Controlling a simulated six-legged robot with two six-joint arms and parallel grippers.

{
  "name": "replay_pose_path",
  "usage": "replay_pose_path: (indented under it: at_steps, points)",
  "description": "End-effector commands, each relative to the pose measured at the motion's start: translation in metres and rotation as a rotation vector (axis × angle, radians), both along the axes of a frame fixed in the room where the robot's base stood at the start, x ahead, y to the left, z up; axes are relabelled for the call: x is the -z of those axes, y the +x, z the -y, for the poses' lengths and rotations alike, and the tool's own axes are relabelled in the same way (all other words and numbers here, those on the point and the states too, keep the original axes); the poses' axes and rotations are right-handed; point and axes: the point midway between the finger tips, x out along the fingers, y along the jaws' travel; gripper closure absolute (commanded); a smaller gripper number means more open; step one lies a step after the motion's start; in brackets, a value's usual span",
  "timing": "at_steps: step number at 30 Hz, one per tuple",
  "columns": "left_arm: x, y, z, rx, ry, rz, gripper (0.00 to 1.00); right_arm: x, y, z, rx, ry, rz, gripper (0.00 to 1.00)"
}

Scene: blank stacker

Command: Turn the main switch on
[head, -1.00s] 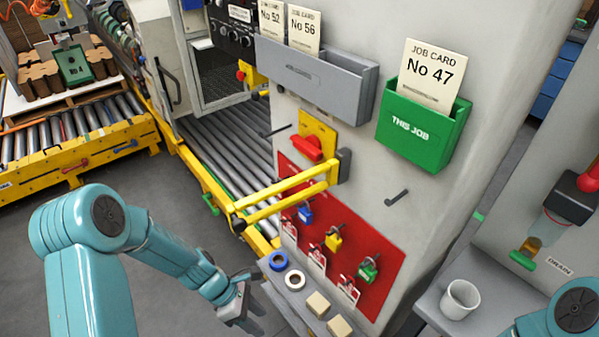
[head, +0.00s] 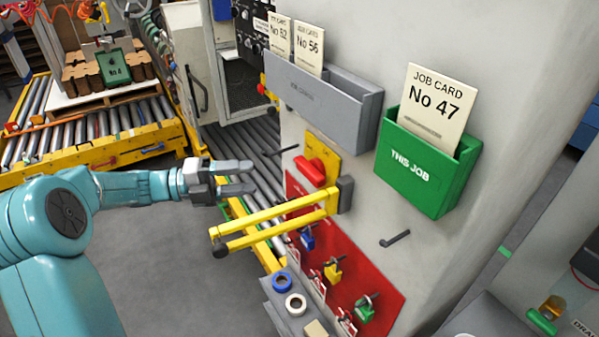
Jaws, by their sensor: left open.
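The main switch looks to be the red rotary handle (head: 310,171) on a yellow plate (head: 331,146) on the grey cabinet. Its handle lies tilted, sloping down to the right. No on or off marking is legible. My left gripper (head: 252,178) is open and empty, to the left of the red handle and apart from it in the picture. Its fingers point right, towards the cabinet. My right gripper is out of view.
A yellow double-bar arm (head: 272,222) juts from the cabinet just below the switch. A black peg (head: 283,150) sticks out left of it. Below hang padlocks on a red board (head: 385,285). A green card holder (head: 420,165) is at right.

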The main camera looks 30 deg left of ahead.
Motion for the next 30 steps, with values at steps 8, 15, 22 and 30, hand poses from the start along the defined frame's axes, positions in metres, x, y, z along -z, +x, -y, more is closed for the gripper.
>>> replay_pose_path:
  at_steps: [8,15,22,30]
  points:
    - [0.000,0.042,0.055,0.008,0.000,0.000,0.51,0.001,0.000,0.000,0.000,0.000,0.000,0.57]
    - [0.001,0.066,0.085,0.006,0.001,0.000,0.51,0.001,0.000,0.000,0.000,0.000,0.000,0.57]
    - [0.001,0.072,0.093,0.004,0.001,-0.001,0.51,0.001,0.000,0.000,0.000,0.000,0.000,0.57]
    - [0.001,0.071,0.093,0.003,0.002,-0.001,0.84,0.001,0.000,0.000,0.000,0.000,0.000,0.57]
